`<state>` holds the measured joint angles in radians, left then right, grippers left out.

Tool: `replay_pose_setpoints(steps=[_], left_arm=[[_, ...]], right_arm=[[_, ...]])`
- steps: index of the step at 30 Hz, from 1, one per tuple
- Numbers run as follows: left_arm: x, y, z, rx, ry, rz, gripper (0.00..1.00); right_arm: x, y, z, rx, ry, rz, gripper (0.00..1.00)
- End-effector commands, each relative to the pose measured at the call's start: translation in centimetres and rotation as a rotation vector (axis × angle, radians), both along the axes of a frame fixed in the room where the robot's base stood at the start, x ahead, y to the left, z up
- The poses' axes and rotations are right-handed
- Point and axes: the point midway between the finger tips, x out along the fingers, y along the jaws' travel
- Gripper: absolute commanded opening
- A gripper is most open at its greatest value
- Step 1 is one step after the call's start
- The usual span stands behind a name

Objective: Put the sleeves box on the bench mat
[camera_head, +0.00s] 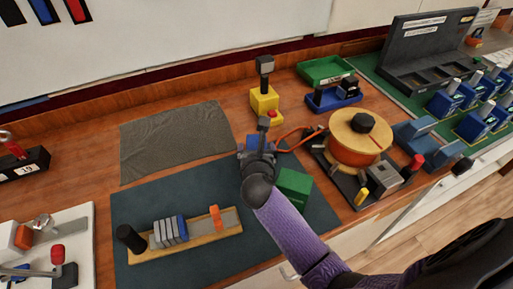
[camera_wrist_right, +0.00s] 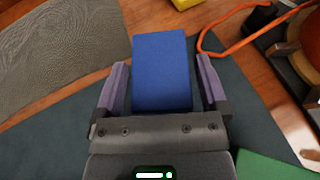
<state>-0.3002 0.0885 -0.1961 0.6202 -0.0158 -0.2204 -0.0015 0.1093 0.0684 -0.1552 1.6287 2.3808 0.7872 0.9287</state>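A blue box (camera_head: 246,146) stands at the far edge of the dark teal mat (camera_head: 135,205), partly hidden by my right gripper; I cannot read a label to tell whether it is the sleeves box. In the right wrist view the blue box (camera_wrist_right: 162,72) lies between the two fingers of my right gripper (camera_wrist_right: 163,85), with a gap on each side. The right gripper (camera_head: 260,150) is open and points down over the box. A green box (camera_head: 294,187) sits on the mat's right side, beside my right wrist. My left gripper is out of view.
A grey cloth (camera_head: 175,140) lies behind the mat. A wooden rail with grey, blue and orange pieces (camera_head: 190,240) lies on the mat. A yellow stand (camera_head: 264,101), an orange cable and a cable spool (camera_head: 358,137) stand behind and to the right.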

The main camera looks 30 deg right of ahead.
Motion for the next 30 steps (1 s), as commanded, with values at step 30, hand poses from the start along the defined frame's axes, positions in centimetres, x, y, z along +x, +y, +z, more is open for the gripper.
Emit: replay_pose_setpoints(steps=[30], left_arm=[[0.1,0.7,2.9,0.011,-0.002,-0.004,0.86]], right_arm=[[-10.0,4.8,4.9,0.000,0.000,-0.002,1.00]])
